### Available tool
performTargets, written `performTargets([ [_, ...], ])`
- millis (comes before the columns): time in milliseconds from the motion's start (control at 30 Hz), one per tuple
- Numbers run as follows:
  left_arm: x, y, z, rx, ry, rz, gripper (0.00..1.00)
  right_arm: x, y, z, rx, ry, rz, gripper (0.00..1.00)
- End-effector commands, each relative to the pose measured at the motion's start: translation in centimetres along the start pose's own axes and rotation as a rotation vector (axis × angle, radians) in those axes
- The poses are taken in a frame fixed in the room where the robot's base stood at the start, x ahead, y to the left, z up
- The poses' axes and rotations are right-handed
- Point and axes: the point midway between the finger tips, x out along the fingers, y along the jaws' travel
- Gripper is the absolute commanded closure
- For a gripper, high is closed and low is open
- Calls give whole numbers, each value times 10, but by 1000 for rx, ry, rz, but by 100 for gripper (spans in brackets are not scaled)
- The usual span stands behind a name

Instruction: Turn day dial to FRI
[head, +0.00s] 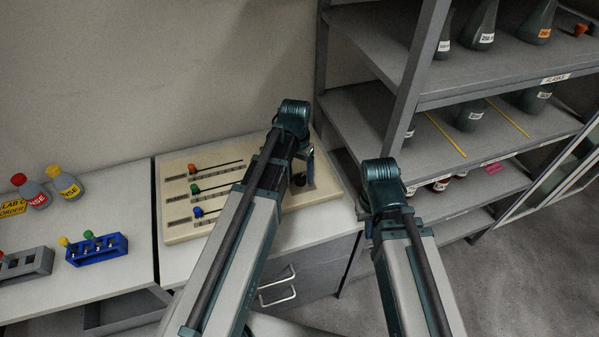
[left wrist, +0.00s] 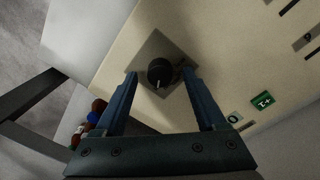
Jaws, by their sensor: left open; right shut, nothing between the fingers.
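The black round dial (left wrist: 159,70) sits on a grey square plate (left wrist: 150,48) on the cream panel, with a white pointer mark toward the bottom of the left wrist view. I cannot read any day letters around it. My left gripper (left wrist: 160,74) is open, its two fingers on either side of the dial in that view; I cannot tell whether they touch it. In the head view my left gripper (head: 306,165) hangs over the right part of the panel (head: 325,186), and my arm hides much of it. My right gripper (head: 368,229) is shut and empty, right of the counter and mostly hidden by its arm.
A blue rack (head: 98,253) and bottles (head: 64,184) stand on the left counter. Shelves with flasks (head: 481,25) rise at the right. A green label (left wrist: 262,101) marks the panel.

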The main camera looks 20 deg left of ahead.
Motion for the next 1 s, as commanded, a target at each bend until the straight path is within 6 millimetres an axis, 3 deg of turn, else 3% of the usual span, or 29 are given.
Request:
performTargets([
  [33, -12, 0, 0, 0, 0, 0, 27, -12, 1, 1, 0, 0, 0, 100],
  [700, -111, 0, 0, 0, 0, 0, 27, -110, 10, 6, -1, 0, 0, 100],
  [1000, -122, 0, 0, 0, 0, 0, 27, -121, 12, 7, 1, 0, -1, 100],
])
